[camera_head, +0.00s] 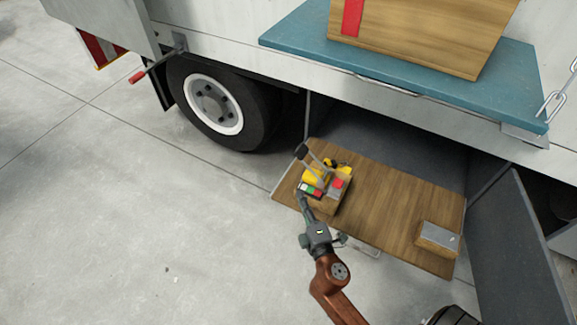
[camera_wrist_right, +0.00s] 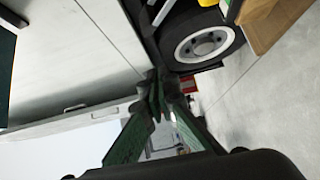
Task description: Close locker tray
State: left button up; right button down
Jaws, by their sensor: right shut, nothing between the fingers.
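The locker tray (camera_head: 390,215) is a wooden board pulled out of the open locker (camera_head: 395,143) under the truck, in the head view. A wooden box with yellow, red and green items (camera_head: 338,185) stands on its left part, and a small grey-topped wooden block (camera_head: 438,237) on its right front. My right gripper (camera_head: 301,198) is by the tray's front left side, appearing over the tray edge; contact cannot be told. It is shut and empty, its fingers (camera_wrist_right: 157,95) meeting in the right wrist view. A tray handle (camera_head: 362,246) shows beside my right arm. My left gripper is out of view.
The locker door (camera_head: 515,255) hangs open at the right of the tray. A blue shelf (camera_head: 400,72) with a wooden crate (camera_head: 420,30) juts out above. A truck wheel (camera_head: 215,105) stands left of the locker. The concrete floor at left is clear.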

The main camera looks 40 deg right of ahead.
jog(key=b, duration=0.2)
send_near(295, 155)
jog(key=w+a, duration=0.2)
jog(key=w, duration=0.2)
jog(key=d, duration=0.2)
jog(key=w+d+b, duration=0.1)
jog(key=d, duration=0.1)
jog(key=shift+w+f, duration=0.1)
jog(key=shift+w, duration=0.15)
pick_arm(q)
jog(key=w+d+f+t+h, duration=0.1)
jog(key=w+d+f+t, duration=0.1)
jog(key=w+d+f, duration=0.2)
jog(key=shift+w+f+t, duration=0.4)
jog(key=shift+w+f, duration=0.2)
pick_arm(e)
jog(key=shift+d, duration=0.1)
